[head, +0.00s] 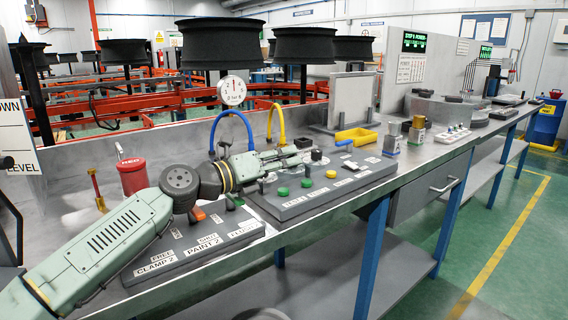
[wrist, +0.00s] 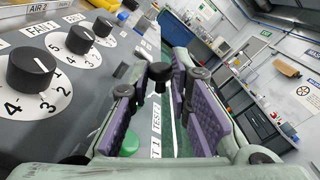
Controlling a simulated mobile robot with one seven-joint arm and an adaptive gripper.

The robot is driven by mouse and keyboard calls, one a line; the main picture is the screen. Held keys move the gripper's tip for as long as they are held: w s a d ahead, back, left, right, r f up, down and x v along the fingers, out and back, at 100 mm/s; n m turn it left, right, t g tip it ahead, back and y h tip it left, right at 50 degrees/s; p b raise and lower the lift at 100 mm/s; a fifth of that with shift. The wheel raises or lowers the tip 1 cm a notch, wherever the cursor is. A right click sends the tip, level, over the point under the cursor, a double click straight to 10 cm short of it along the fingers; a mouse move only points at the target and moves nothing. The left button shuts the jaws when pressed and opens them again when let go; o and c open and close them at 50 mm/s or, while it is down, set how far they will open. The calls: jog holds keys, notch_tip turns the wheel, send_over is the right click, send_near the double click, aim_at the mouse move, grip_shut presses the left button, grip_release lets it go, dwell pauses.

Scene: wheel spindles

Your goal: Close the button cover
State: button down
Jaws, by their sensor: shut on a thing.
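My gripper (head: 296,157) reaches over the grey control panel (head: 296,209) on the bench. In the wrist view, my gripper (wrist: 160,84) has its purple-padded fingers either side of a black knob (wrist: 160,72) on a short stem, near the fingertips. In the head view a small black piece (head: 316,155) shows just past the fingertips; I cannot tell if it is the same thing. No button cover can be made out for certain. A green button (head: 282,191), another green button (head: 307,184) and a yellow button (head: 331,174) sit uncovered on the panel.
A second panel (head: 192,243) with labels lies below my arm. Black dials (wrist: 32,72) stand left of the fingers in the wrist view. A blue hose (head: 231,113) and yellow hose (head: 276,108) arch behind. A yellow bin (head: 356,137) sits farther right.

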dwell(0.3)
jog(key=c, duration=1.5)
grip_release()
jog(key=v, duration=1.2)
